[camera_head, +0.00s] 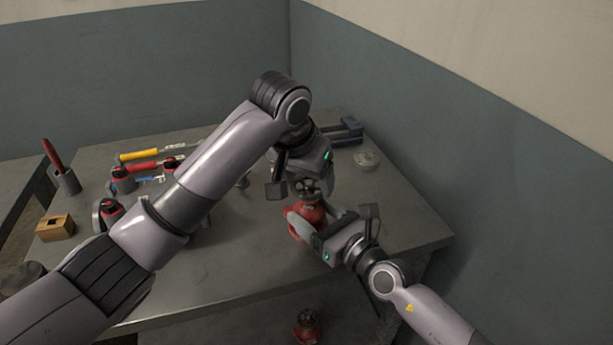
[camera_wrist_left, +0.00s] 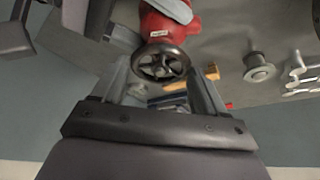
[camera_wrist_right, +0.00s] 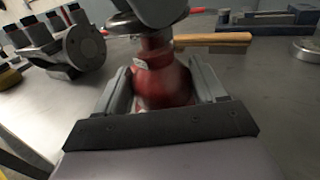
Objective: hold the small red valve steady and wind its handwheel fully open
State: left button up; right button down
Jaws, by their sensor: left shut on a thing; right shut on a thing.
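The small red valve (camera_head: 312,212) stands upright near the front right of the grey table, with its dark handwheel (camera_head: 307,186) on top. My right gripper (camera_head: 310,226) comes in from the right and is shut on the valve's red body (camera_wrist_right: 163,80), with one finger on each side in the right wrist view. My left gripper (camera_head: 298,186) reaches down from above and behind. In the left wrist view its fingers stand on either side of the handwheel (camera_wrist_left: 160,63) and are shut on it. My left forearm hides part of the table.
Tools with yellow (camera_head: 138,155) and red handles lie at the back left. A wooden block (camera_head: 55,228) and a cup (camera_head: 68,183) stand far left. A blue-grey vise (camera_head: 345,131) and a round disc (camera_head: 367,160) are behind. Another red valve (camera_head: 307,327) is below the front edge.

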pick_arm(q)
jog(key=shift+r, duration=0.1)
jog(key=o, duration=1.1)
jog(key=v, duration=1.2)
pick_arm(e)
grip_release()
jog(key=shift+s+d, duration=0.1)
